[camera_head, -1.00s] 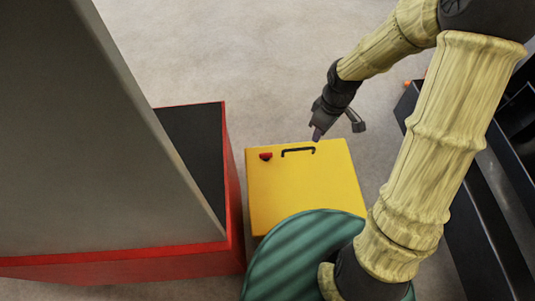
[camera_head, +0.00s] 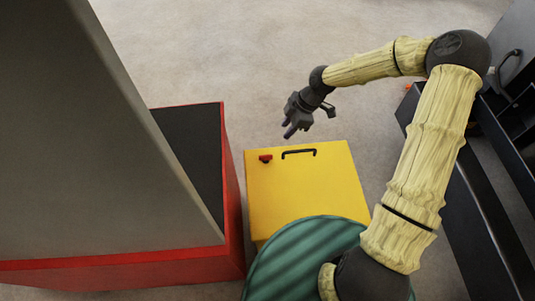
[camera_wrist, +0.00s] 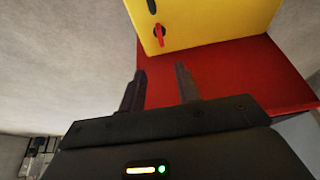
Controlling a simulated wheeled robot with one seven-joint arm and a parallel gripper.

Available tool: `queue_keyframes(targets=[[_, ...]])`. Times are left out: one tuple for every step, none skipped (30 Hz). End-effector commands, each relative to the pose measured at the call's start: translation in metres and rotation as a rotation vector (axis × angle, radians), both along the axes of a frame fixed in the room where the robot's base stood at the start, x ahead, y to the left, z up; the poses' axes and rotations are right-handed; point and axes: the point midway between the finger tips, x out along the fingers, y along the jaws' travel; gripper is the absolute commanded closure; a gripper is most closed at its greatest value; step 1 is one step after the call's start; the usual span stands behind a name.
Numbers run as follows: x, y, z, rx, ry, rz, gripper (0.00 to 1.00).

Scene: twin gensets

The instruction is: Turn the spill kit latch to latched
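The spill kit is a yellow box (camera_head: 310,195) on the floor, with a black handle (camera_head: 299,153) on the face toward the head camera. Its small red latch (camera_head: 265,158) sits left of the handle. In the wrist view the red latch (camera_wrist: 160,34) shows on the yellow face (camera_wrist: 205,18), ahead of the fingers, with its lever upright in that picture. My gripper (camera_head: 287,132) is just beyond the box's far edge, apart from the latch. In the wrist view its two fingers (camera_wrist: 160,82) are spread with nothing between them.
A red-edged block with a dark top (camera_head: 190,140) stands close left of the box, beside a tall grey panel (camera_head: 90,130). A green ribbed round thing (camera_head: 305,262) is in front. Dark shelving (camera_head: 475,195) is at right. Open floor (camera_head: 225,50) lies beyond.

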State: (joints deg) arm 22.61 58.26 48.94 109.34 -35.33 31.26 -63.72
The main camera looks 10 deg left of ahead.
Motion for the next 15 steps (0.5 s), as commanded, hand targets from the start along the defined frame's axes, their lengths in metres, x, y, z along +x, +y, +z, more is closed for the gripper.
queue_keyframes(targets=[[-0.001,0.001,-0.003,0.0,0.001,0.001,0.67],[-0.001,0.002,-0.005,0.0,0.001,0.001,0.67],[-0.001,0.004,-0.009,0.001,0.001,0.0,0.67],[-0.002,0.005,-0.012,0.001,0.002,0.001,0.67],[-0.002,0.007,-0.016,0.0,0.003,0.001,0.67],[-0.003,0.009,-0.021,-0.001,0.004,0.002,0.67],[-0.004,0.011,-0.026,0.0,0.003,0.001,0.67],[-0.004,0.013,-0.03,0.0,0.003,0.002,0.67],[-0.005,0.015,-0.037,-0.001,0.003,0.002,0.67],[-0.005,0.017,-0.042,0.0,0.003,0.0,0.67],[-0.006,0.019,-0.047,0.0,0.003,0.0,0.67],[-0.007,0.022,-0.053,-0.001,0.004,0.002,0.67],[-0.007,0.024,-0.058,-0.001,0.002,0.002,0.67],[-0.007,0.026,-0.063,-0.001,0.003,0.001,0.67],[-0.008,0.028,-0.069,-0.001,0.004,0.001,0.67]])
